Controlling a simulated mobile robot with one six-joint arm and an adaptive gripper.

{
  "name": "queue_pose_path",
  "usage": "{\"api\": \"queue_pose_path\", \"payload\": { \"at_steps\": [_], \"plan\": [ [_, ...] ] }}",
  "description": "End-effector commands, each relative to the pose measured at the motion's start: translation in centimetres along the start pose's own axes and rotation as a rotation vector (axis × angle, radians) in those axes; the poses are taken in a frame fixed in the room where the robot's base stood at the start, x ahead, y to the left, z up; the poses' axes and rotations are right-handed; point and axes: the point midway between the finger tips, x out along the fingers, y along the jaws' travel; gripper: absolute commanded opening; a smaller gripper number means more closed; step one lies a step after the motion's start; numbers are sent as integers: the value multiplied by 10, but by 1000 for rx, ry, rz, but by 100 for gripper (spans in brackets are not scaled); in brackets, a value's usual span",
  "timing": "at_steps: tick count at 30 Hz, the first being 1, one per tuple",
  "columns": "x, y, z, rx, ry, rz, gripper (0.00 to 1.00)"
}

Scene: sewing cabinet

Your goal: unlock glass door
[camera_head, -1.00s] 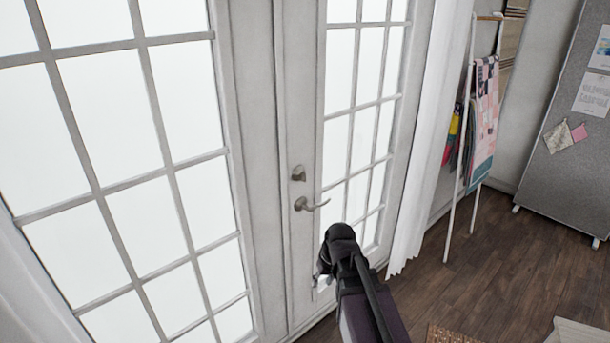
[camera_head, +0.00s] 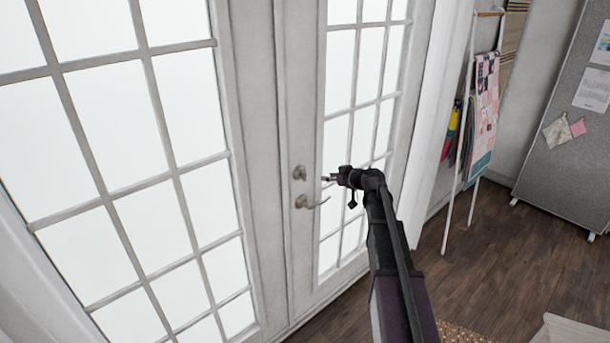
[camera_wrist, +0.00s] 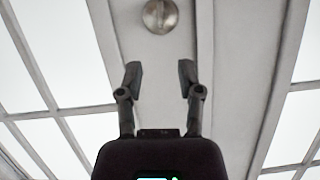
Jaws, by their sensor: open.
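The white glass double door (camera_head: 263,170) fills the left and middle of the head view. The lever handle is not visible there.
A white curtain (camera_head: 437,120) hangs right of the door. A white ladder rack (camera_head: 465,140) with fabrics and a grey pinboard (camera_head: 560,130) stand farther right. The wooden floor (camera_head: 480,250) between is clear.

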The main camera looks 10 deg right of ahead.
Motion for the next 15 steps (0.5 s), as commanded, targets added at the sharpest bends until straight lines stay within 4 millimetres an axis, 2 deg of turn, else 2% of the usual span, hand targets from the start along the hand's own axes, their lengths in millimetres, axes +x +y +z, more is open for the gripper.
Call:
{"api": "queue_pose_path", "payload": {
  "at_steps": [9,15],
  "plan": [
    [1,0,1,1,-2,-1,47],
    [10,1,2,2,-2,-1,47]
  ]
}}
